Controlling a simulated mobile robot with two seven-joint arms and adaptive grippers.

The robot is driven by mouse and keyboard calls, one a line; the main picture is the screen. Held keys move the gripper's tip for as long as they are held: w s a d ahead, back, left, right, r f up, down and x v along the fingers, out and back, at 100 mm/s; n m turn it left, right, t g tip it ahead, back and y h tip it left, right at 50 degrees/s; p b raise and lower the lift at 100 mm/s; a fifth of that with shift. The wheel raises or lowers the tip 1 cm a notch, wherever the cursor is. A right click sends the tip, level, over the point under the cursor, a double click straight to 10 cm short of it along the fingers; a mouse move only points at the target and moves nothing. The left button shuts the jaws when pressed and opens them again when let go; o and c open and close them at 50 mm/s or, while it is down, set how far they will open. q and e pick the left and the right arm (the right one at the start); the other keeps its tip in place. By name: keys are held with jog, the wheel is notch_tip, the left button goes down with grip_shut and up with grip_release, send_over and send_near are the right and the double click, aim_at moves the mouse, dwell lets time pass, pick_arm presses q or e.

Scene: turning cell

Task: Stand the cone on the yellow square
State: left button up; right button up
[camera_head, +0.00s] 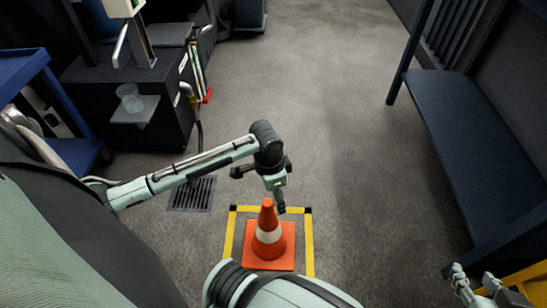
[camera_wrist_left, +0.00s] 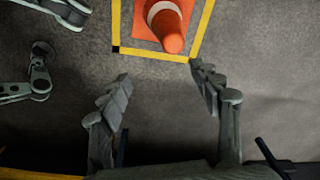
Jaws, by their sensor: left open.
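The orange cone (camera_head: 267,218) with a white band stands upright on its square orange base, inside the yellow square (camera_head: 308,240). The square is a taped outline with black corners, and its near side is partly hidden by my arm. In the left wrist view the cone (camera_wrist_left: 172,42) lies beyond my fingertips, inside the tape lines (camera_wrist_left: 115,25). My left gripper (camera_wrist_left: 160,88) is open and empty; in the head view it hangs just behind and right of the cone. My right gripper (camera_head: 478,283) is at the bottom right, its fingers apart and empty, away from the cone.
A dark bench (camera_head: 475,140) runs along the right. A black cabinet (camera_head: 150,90) with a glass (camera_head: 130,97) on a small shelf stands at the left, near a blue cart (camera_head: 75,155). A floor grate (camera_head: 192,194) lies left of the square. The floor behind is clear.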

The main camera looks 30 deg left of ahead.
pick_arm(q)
jog(key=s+d+r+n+t+h, duration=0.15)
jog(key=d+r+t, duration=0.25)
jog(key=d, duration=0.4)
notch_tip(320, 180, up, 12)
jog(key=s+a+n+t+y, duration=0.1)
jog(key=s+a+n+t, duration=0.1)
jog(key=n+t, duration=0.1)
jog(key=shift+s+a+t, duration=0.15)
jog(key=shift+a+t, duration=0.2)
jog(key=shift+t, duration=0.55)
jog(key=shift+r, duration=0.1)
